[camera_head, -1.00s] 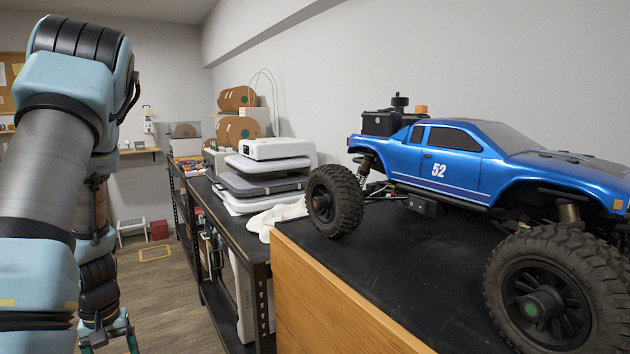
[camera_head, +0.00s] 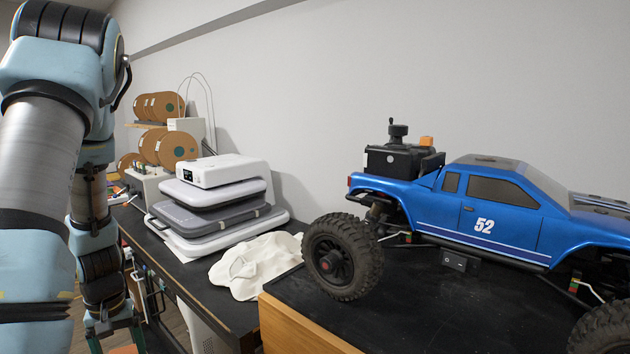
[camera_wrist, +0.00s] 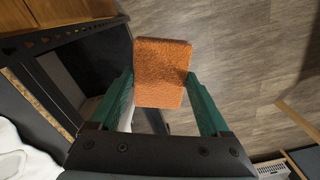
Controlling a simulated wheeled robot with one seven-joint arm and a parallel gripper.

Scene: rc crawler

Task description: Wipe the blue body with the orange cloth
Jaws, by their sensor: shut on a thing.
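The blue body (camera_head: 455,222) of the crawler, marked 52, stands upright on its wheels on a black-topped bench at the right of the head view. Its front end runs out of the frame. My gripper (camera_wrist: 162,100) is shut on the orange cloth (camera_wrist: 161,72), a folded pad between green fingers in the wrist view. In the head view a sliver of the orange cloth (camera_head: 124,349) shows at the bottom left edge, low and well apart from the blue body. Most of my gripper is cut off there.
The crawler's large rear wheel (camera_head: 342,257) stands near the bench's left edge. A white cloth (camera_head: 255,266) lies on the lower black table beside stacked grey and white cases (camera_head: 215,208). Floor (camera_wrist: 235,60) lies beneath my gripper.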

